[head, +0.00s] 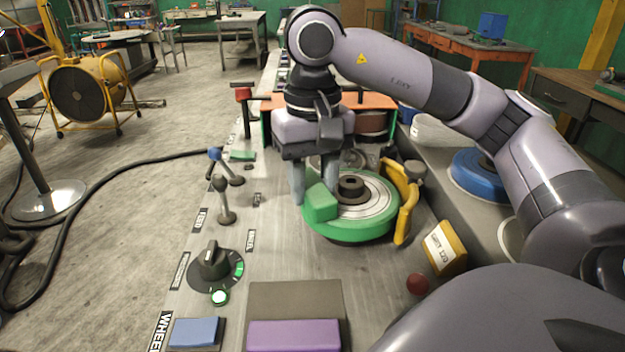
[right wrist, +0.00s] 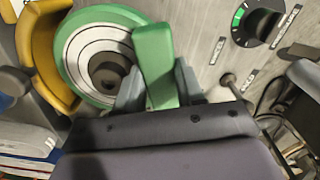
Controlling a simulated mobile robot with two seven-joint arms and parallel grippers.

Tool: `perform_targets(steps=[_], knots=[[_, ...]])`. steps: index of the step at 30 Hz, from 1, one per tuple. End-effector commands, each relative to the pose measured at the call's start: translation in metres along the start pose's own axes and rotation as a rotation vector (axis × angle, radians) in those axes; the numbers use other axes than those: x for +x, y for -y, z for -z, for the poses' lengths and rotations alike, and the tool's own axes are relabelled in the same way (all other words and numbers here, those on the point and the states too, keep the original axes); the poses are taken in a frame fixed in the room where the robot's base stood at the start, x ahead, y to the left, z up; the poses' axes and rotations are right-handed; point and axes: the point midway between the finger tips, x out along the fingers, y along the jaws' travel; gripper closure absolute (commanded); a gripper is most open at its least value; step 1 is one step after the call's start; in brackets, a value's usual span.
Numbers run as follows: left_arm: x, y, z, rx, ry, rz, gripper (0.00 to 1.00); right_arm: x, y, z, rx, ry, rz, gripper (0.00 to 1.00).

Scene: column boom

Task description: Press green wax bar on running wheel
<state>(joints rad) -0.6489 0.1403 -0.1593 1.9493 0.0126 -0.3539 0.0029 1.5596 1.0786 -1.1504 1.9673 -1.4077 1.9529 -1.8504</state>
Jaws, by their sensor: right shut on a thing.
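The green wax bar (head: 320,204) is between the fingers of my right gripper (head: 314,183), which is shut on it. The bar also shows in the right wrist view (right wrist: 154,60), between the grey fingertips (right wrist: 159,88). The wheel (head: 345,231) lies flat, with a green rim, pale rings on top and a dark hub. In the head view the bar overlaps the wheel's left front rim; in the wrist view it lies across the edge of the wheel (right wrist: 72,62). I cannot tell whether they touch. Whether the wheel spins does not show. My left gripper is not in view.
A yellow guard (head: 405,205) curves around the wheel's right side. A purple block (head: 293,335) and a blue block (head: 194,332) lie in front. A yellow labelled block (head: 445,248) sits right.

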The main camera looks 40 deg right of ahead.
Motion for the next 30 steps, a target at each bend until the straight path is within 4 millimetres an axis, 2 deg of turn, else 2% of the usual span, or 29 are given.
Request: perform_targets(steps=[24, 30], knots=[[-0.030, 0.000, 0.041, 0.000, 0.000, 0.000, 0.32, -0.070, 0.001, 0.000, 0.000, -0.005, 0.004, 0.93], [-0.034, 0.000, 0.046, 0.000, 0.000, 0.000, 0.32, -0.079, 0.000, 0.000, 0.000, -0.004, 0.003, 0.93]])
